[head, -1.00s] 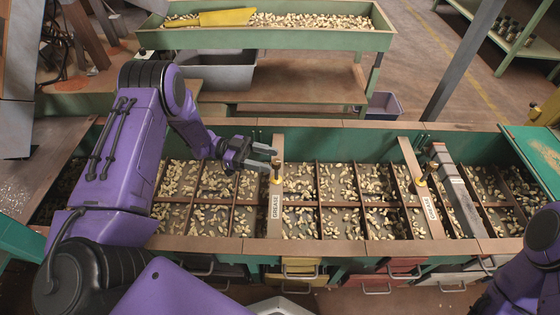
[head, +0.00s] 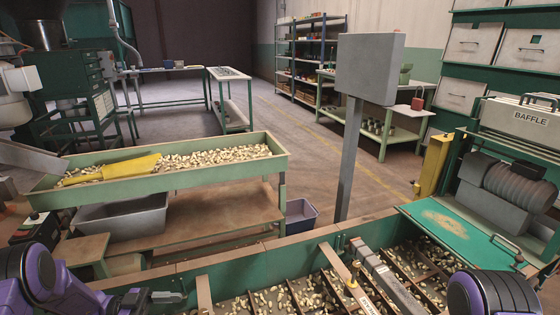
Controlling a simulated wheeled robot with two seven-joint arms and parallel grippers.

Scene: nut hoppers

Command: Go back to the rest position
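My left arm shows at the lower left edge, and my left gripper (head: 178,297) is at the bottom of the head view. It is over the left part of the long green hopper (head: 235,258); its fingers are partly cut off, so I cannot tell its opening. No nut is visible in it. The hopper holds pale nuts in divided compartments. A labelled bar with a yellow knob (head: 353,272) and a grey bar (head: 390,282) lie across it. My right arm shows as a purple joint at the lower right; its gripper is out of view.
A green trough of nuts (head: 285,163) with a yellow scoop (head: 125,168) stands behind the hopper. A grey post with a box (head: 370,68) rises behind the hopper. A BAFFLE machine (head: 505,185) stands at right.

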